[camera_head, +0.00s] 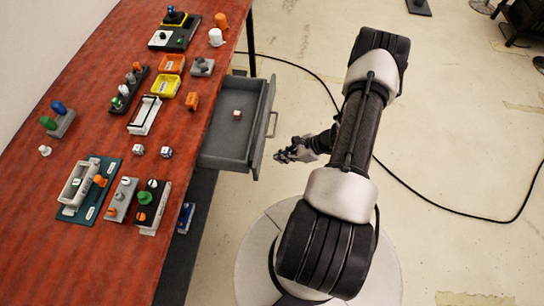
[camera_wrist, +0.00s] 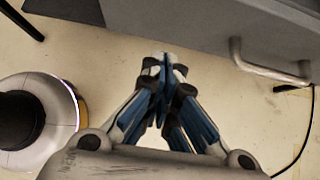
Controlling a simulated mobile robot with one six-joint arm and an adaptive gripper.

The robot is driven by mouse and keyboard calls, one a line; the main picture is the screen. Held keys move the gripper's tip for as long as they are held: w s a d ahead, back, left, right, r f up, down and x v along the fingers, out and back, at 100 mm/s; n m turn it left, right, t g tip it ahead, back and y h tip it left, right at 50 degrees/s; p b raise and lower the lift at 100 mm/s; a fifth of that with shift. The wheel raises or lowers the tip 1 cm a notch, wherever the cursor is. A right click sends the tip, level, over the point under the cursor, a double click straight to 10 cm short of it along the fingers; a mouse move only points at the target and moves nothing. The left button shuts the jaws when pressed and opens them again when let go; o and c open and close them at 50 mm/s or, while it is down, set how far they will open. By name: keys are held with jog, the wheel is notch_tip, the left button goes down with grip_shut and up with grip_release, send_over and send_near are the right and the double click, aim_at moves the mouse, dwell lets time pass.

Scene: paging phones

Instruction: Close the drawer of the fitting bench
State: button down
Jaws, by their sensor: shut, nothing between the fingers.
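The grey drawer (camera_head: 229,150) of the fitting bench (camera_head: 190,130) stands pulled out from the bench's right side in the head view. A small white and orange block (camera_head: 238,115) lies inside it. The drawer's handle (camera_head: 272,124) is on its outer front; in the wrist view the handle (camera_wrist: 270,62) shows at the upper right. My gripper (camera_head: 284,155) is shut and empty, just to the right of the drawer front's near end and apart from the handle. In the wrist view the blue-padded fingertips of my gripper (camera_wrist: 166,62) meet below the drawer front (camera_wrist: 200,22).
The red bench top holds several fixtures, including a yellow tray (camera_head: 166,85), an orange tray (camera_head: 171,64) and a green-based fixture (camera_head: 90,190). A black cable (camera_head: 420,195) runs over the pale floor. Floor right of the drawer is mostly clear.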

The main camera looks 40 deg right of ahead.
jog(key=shift+w+a+r, duration=0.1)
jog(key=shift+w+a, duration=1.2)
jog(key=shift+w, duration=0.2)
jog(key=w+a+b, duration=0.2)
jog(key=w+a, duration=0.2)
jog(key=w, duration=0.1)
jog(key=w+a+b, duration=0.2)
jog(key=w+a, duration=0.3)
jog(key=w+a+b, duration=0.2)
jog(key=w+a, duration=0.3)
jog(key=w, duration=0.1)
jog(key=shift+w+a, duration=0.25)
jog(key=shift+w, duration=0.25)
jog(key=shift+r, duration=0.1)
